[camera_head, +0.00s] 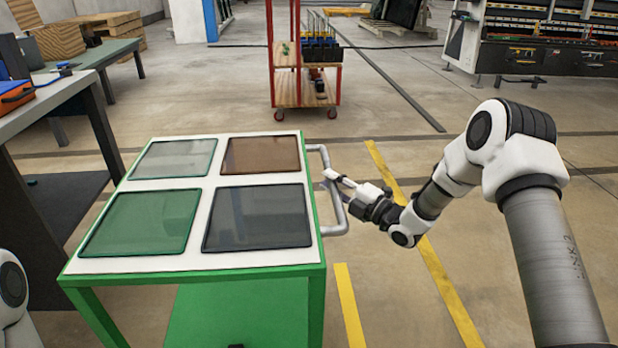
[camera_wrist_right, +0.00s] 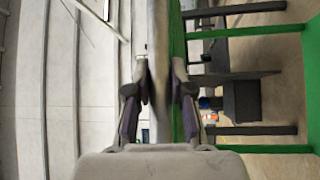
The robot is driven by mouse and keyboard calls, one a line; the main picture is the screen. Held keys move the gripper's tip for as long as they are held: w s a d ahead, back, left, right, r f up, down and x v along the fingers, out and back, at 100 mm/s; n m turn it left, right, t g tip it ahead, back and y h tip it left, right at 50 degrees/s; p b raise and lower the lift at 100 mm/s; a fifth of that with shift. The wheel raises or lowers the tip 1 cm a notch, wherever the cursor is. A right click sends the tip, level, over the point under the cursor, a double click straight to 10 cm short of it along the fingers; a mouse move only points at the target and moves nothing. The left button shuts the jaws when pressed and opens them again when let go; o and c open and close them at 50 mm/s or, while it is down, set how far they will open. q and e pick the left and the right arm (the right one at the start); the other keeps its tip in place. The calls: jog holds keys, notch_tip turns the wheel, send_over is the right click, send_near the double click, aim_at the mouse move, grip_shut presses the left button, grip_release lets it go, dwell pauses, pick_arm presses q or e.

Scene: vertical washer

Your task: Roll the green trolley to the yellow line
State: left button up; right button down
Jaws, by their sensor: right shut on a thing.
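The green trolley (camera_head: 195,275) stands in front of me with a white top holding four flat panels. Its grey tubular handle (camera_head: 341,218) sticks out from its right side. My right gripper (camera_head: 333,180) is shut on this handle. In the right wrist view the handle (camera_wrist_right: 158,35) runs upright between the fingers (camera_wrist_right: 160,85). A long yellow line (camera_head: 425,245) runs along the floor to the right of the trolley, partly behind my right arm. A shorter yellow strip (camera_head: 349,305) lies closer to the trolley's right front leg. My left gripper is out of view.
A grey workbench (camera_head: 60,90) with dark legs stands close on the trolley's left. A red-framed cart (camera_head: 305,95) stands beyond the trolley. A tool rack (camera_head: 545,50) is at the back right. The floor between the trolley and the long line is mostly clear.

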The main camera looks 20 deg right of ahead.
jog(key=s+d+p, duration=0.2)
jog(key=d, duration=0.6)
jog(key=s+d+p, duration=0.2)
jog(key=d, duration=0.6)
jog(key=shift+s, duration=0.3)
jog(key=c, duration=1)
grip_release()
jog(key=v, duration=1.2)
